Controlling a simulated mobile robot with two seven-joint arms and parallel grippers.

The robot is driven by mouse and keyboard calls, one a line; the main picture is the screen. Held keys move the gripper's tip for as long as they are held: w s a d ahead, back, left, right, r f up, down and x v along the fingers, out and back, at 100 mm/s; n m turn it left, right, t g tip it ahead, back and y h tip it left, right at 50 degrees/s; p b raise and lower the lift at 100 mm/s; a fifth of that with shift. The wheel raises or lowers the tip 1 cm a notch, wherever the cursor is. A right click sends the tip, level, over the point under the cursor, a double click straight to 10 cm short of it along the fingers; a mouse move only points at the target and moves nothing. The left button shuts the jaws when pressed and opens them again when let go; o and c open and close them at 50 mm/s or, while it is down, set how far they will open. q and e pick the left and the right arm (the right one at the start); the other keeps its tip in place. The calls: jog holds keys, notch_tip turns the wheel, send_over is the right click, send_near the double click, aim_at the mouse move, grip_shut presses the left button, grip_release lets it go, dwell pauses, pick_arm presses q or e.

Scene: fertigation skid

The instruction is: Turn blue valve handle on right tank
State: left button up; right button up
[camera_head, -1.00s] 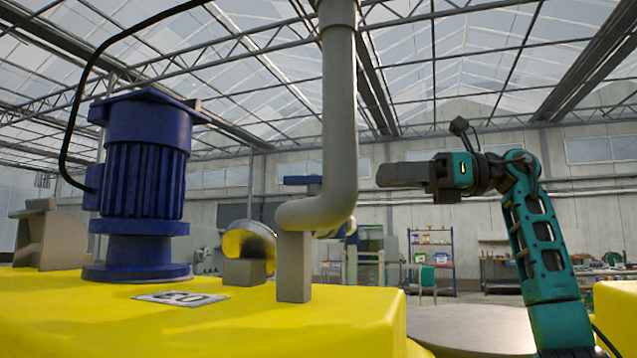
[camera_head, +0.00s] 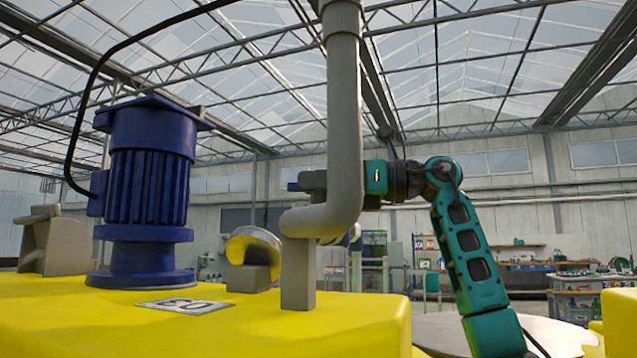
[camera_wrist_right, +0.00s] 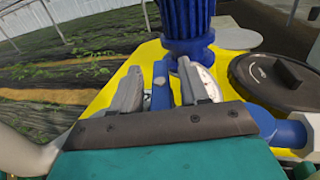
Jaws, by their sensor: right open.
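The blue valve handle (camera_head: 292,186) shows as a small blue end just left of my right gripper, behind the grey pipe. In the right wrist view it is a blue bar (camera_wrist_right: 161,88) lying between the two fingers. My right gripper (camera_head: 308,181) reaches in from the right behind the pipe, which hides part of it. In the wrist view my right gripper (camera_wrist_right: 160,67) is open, with one finger on each side of the bar. I cannot tell whether either finger touches it. The yellow tank top (camera_head: 350,312) lies below. My left gripper is not in view.
The grey vertical pipe (camera_head: 344,110) with its elbow stands in front of my right gripper. A blue motor (camera_head: 148,185) stands on the tank to the left. A dark round lid (camera_wrist_right: 275,82) lies to the right in the wrist view.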

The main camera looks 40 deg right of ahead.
grip_shut()
jog(key=shift+w+r+n+g+y+p, duration=0.1)
jog(key=shift+n+g+y+p, duration=0.35)
jog(key=shift+p, duration=0.35)
jog(key=shift+n+g+y, duration=0.25)
jog(key=shift+g+y, duration=0.1)
grip_release()
jog(key=v, duration=1.3)
